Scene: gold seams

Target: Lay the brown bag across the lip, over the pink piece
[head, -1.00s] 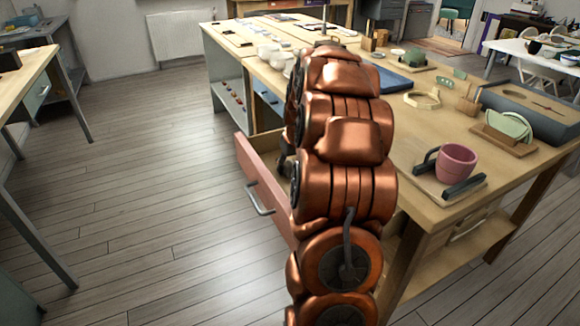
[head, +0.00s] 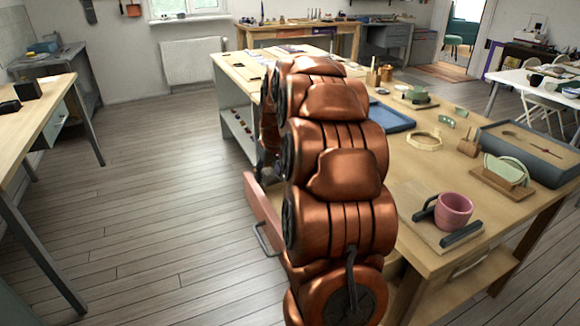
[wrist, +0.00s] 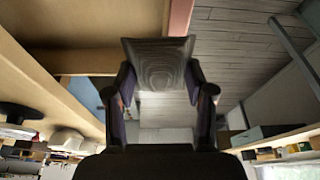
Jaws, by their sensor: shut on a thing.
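In the wrist view, my gripper (wrist: 161,84) is shut on a dark grey-brown, flat-looking piece with curved grain-like lines, which I take to be the brown bag (wrist: 160,62). It sits between the two fingers, clear of other things as far as I can tell. In the head view, my own copper arm hides most of the gripper and the bag. The pink cup (head: 453,212) stands upright on a light board, between two dark bars (head: 461,234), at the near right of the long bench. Its lip is bare. I cannot make out a separate pink piece.
An open drawer with a pink front (head: 262,212) juts out from the bench's left side, near my arm. The floor at left is clear.

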